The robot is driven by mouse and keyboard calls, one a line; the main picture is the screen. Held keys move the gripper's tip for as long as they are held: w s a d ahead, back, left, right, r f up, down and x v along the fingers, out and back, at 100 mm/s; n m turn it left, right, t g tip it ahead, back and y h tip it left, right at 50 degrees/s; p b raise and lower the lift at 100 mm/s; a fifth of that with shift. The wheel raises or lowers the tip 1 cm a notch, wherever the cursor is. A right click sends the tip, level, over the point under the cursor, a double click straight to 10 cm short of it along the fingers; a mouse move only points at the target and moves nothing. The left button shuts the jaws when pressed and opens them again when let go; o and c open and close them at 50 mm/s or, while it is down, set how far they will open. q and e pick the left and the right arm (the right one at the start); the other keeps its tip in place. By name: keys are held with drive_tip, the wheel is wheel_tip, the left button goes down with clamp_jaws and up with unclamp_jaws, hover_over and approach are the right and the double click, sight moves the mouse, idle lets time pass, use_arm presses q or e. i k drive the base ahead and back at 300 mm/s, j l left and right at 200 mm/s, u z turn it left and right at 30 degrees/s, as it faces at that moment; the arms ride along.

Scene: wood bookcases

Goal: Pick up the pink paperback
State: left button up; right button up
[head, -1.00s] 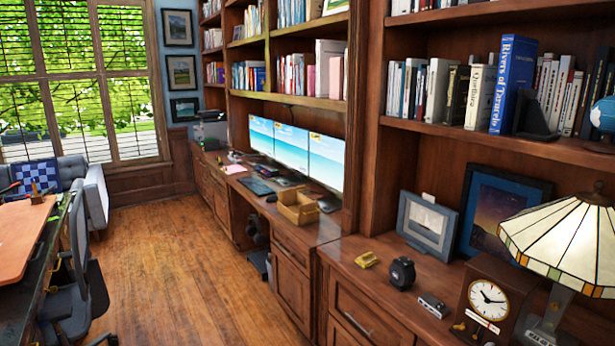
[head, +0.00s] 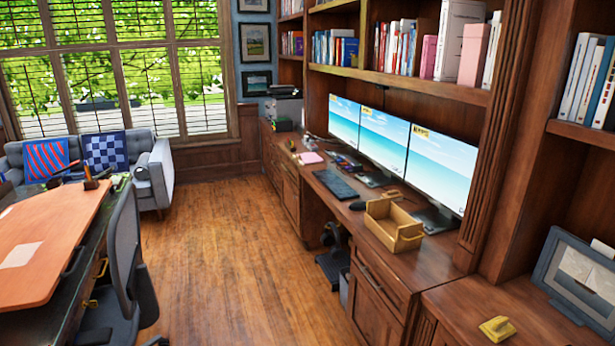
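Pink books stand upright on the bookcase shelf above the monitors in the head view. One is a wide pale pink book (head: 480,54) near the shelf's right end. Another is a narrower pink book (head: 429,57) left of a white volume. A flat pink item (head: 310,158) lies on the long desk further back, too small to tell if it is a paperback. I cannot tell which of these is the pink paperback. Neither of my grippers is in view.
Three monitors (head: 397,143), a keyboard (head: 336,185) and an open wooden box (head: 394,223) stand on the right-hand desk. A yellow object (head: 497,329) lies nearer. A table (head: 50,237) and office chair (head: 124,270) are at left. The wood floor (head: 219,240) between is clear.

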sight(429, 47)
drive_tip(key=i+j+z, duration=0.1)
drive_tip(key=i+z, duration=0.2)
drive_tip(key=i, duration=0.2)
drive_tip(key=i+j+z, duration=0.15)
drive_tip(key=i+z, duration=0.15)
drive_tip(key=i, duration=0.15)
drive_tip(key=i+j+z, duration=0.3)
drive_tip(key=i, duration=0.15)
